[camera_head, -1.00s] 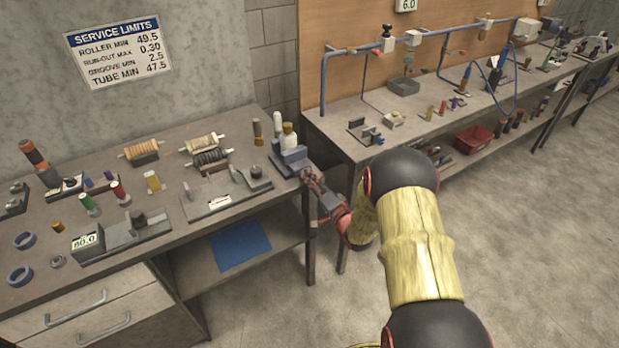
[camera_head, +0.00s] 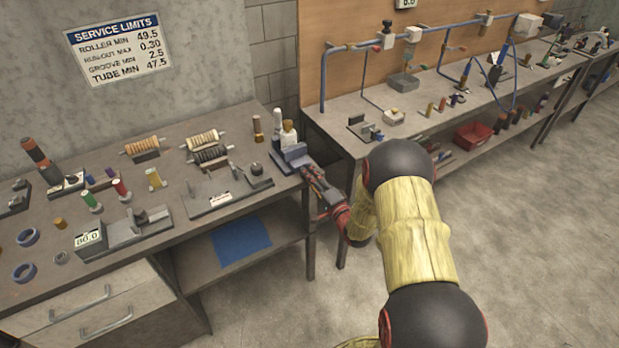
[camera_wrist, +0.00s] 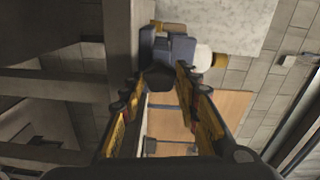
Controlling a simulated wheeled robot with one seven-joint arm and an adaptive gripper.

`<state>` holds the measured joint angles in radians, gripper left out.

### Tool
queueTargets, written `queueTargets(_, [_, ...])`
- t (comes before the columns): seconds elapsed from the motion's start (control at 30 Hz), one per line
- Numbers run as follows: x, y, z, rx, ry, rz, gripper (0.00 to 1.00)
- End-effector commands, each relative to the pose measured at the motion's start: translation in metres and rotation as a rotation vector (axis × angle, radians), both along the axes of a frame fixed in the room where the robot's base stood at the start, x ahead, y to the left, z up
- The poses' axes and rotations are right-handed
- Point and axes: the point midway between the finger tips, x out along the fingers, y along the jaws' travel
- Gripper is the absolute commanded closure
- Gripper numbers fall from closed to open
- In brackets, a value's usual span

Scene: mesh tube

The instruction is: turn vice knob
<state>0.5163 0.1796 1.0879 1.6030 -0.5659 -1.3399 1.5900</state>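The blue-grey vice (camera_head: 290,157) stands at the right front corner of the left bench. In the wrist view the vice (camera_wrist: 170,46) is straight ahead, beyond my fingertips. A dark rounded knob (camera_wrist: 158,80) on its near side shows between the fingertips. My gripper (camera_head: 312,176) reaches the vice from the right, at the bench edge. In the wrist view my gripper (camera_wrist: 161,74) has its two fingers spread, one on each side of the knob. I cannot tell whether either finger touches it. The head view hides the knob behind my gripper.
A white bottle (camera_head: 288,134) stands right behind the vice. A grey fixture plate (camera_head: 228,194) lies left of it. The right bench (camera_head: 340,135) with blue piping is close behind my arm. Floor is free at the right.

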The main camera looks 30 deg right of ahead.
Motion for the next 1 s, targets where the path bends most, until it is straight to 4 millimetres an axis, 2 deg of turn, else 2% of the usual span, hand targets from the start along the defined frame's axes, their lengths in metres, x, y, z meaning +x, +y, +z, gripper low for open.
queueTargets(0.3, [0.0,0.0,0.0,0.0,0.0,0.001,0.51])
queueTargets(0.67, [-0.003,0.0,0.0,0.0,0.001,0.001,0.51])
queueTargets(0.77, [-0.01,0.0,0.0,0.0,0.001,0.0,0.51])
queueTargets(1.0, [-0.045,-0.003,0.0,0.0,0.001,-0.002,0.51])
